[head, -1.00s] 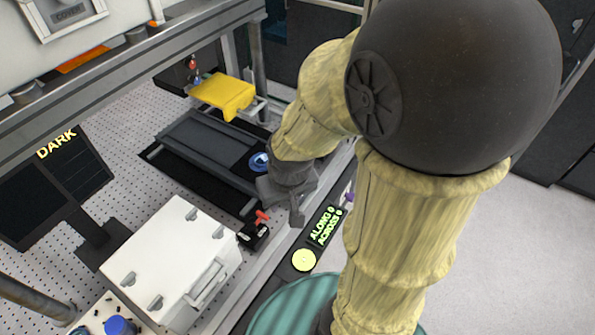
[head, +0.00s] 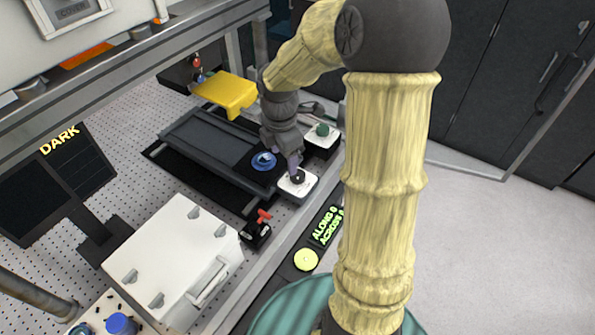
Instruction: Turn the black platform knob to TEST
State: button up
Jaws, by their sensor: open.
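The black platform knob (head: 298,177) sits on a white-topped box (head: 307,187) at the bench's front edge, in the head view. My gripper (head: 296,170) points down right at this knob, its fingertips over or beside it. The jaws are open. I cannot tell whether the fingers touch the knob, and its pointer and any TEST mark are too small or hidden to read.
A green knob on another white-topped box (head: 322,131) stands just behind. A blue round part (head: 263,161) lies on the dark platform (head: 210,150) to the left. A red-handled switch (head: 257,230), a white case (head: 172,262) and a lit display (head: 326,226) are nearer.

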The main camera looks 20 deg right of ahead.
aim_at(298, 173)
jog(key=w+d+r+n, duration=0.1)
jog(key=w+d+n, duration=0.5)
jog(key=n, duration=0.4)
jog(key=shift+r+n, duration=0.3)
jog(key=shift+r, duration=0.1)
jog(key=shift+d, duration=0.1)
notch_tip(298, 173, down, 18)
jog(key=shift+s+r+p, duration=0.1)
jog(key=shift+r+p, duration=0.15)
jog(key=shift+p, duration=0.65)
jog(key=c, duration=1)
